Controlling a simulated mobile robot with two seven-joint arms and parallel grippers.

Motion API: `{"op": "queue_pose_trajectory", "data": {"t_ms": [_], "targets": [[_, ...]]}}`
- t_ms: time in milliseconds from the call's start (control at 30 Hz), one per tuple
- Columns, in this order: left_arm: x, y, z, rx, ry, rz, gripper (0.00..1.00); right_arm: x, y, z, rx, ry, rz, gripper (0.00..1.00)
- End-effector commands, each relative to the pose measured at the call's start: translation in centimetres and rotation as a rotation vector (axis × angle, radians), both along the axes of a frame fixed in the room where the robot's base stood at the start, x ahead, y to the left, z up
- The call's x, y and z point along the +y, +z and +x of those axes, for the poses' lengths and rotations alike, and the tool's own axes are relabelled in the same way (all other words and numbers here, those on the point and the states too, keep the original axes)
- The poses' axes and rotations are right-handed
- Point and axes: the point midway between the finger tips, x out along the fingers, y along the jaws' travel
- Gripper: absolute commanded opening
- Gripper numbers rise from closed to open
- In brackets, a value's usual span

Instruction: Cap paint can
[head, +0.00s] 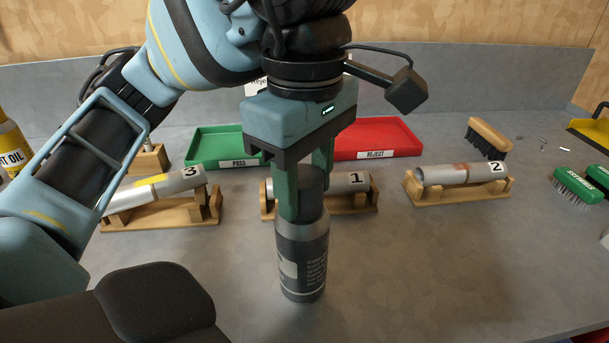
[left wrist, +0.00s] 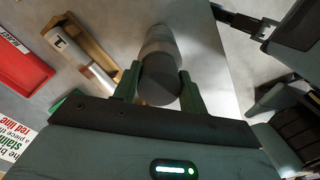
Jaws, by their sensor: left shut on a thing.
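The paint can (head: 302,255), grey with a dark printed label, stands upright on the table in the middle of the head view. A dark round cap (head: 312,181) is at its top, in line with the can; in the left wrist view the cap (left wrist: 160,83) faces the camera, with the can (left wrist: 160,42) beyond it. My left gripper (head: 304,195) points down from above and is shut on the cap, one green finger on each side. The fingers partly hide the seam, so I cannot tell whether the cap is fully seated. My right gripper is not in view.
Wooden cradles hold pipes numbered 3 (head: 180,182), 1 (head: 350,182) and 2 (head: 470,172) behind the can. A green PASS tray (head: 205,145) and a red REJECT tray (head: 400,135) lie further back. Brushes (head: 488,138) are at right.

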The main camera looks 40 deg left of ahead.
Motion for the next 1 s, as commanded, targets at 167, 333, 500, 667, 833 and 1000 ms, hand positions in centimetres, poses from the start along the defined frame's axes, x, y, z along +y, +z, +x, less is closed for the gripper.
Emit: {"op": "queue_pose_trajectory", "data": {"t_ms": [167,333,500,667,833,1000], "targets": [[0.01,-0.02,0.0,0.0,0.0,0.0,0.21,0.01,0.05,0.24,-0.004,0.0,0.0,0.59],[0.01,-0.02,-0.01,0.0,0.0,0.0,0.45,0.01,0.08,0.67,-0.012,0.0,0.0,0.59],[0.01,-0.03,-0.01,0.0,0.0,0.0,0.67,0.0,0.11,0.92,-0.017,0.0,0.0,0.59],[0.01,-0.02,-0.01,0.0,0.0,0.0,0.67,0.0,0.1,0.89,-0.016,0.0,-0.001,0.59],[0.0,-0.02,-0.01,0.0,0.0,0.0,0.84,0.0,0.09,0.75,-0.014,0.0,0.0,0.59],[0.0,-0.02,-0.01,0.0,0.0,0.0,0.89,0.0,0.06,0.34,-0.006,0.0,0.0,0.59]]}}
